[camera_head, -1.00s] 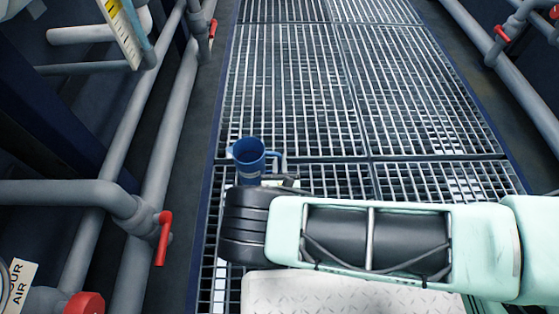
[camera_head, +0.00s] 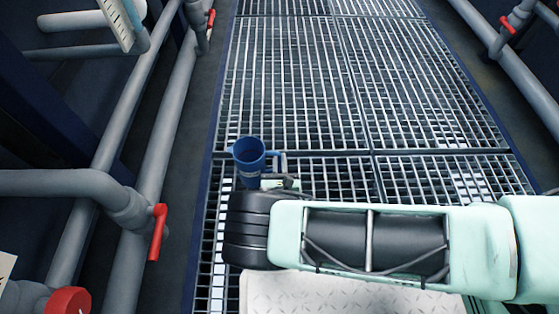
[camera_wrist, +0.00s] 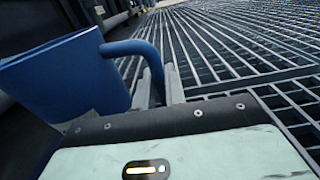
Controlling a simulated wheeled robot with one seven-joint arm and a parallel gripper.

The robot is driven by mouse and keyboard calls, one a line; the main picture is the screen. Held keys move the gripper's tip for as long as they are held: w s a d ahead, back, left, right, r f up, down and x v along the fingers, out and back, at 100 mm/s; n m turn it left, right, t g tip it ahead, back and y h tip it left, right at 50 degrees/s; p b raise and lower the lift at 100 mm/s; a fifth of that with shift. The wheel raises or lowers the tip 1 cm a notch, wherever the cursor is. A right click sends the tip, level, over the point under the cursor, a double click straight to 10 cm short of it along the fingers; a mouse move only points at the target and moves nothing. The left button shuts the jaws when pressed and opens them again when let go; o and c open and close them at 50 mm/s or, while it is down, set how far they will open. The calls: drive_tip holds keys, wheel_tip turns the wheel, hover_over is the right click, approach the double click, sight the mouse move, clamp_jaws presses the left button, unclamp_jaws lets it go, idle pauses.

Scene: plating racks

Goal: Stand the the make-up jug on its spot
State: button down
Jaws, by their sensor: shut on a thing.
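The make-up jug is a blue open-topped jug (camera_head: 249,160) with a spout on its left and a handle on its right. It is upright in the head view, just beyond my arm. In the wrist view the jug (camera_wrist: 68,75) fills the left side, looks tilted there, and its handle arches to the right. My gripper (camera_wrist: 157,84) is shut on the jug's handle; it is partly hidden behind my arm in the head view (camera_head: 282,170). The jug's lower part is hidden in the wrist view. No marked spot for the jug can be made out.
A metal grating walkway (camera_head: 300,90) stretches ahead and is clear. Grey pipes (camera_head: 165,130) with red valve handles (camera_head: 157,232) run along the left. Another pipe (camera_head: 525,85) runs along the right. A pale tread plate (camera_head: 340,292) lies below my arm.

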drive_tip(key=shift+f+b, duration=0.3)
drive_tip(key=shift+f, duration=0.15)
drive_tip(key=c, duration=1.4)
unclamp_jaws()
drive_tip(key=shift+o, duration=0.2)
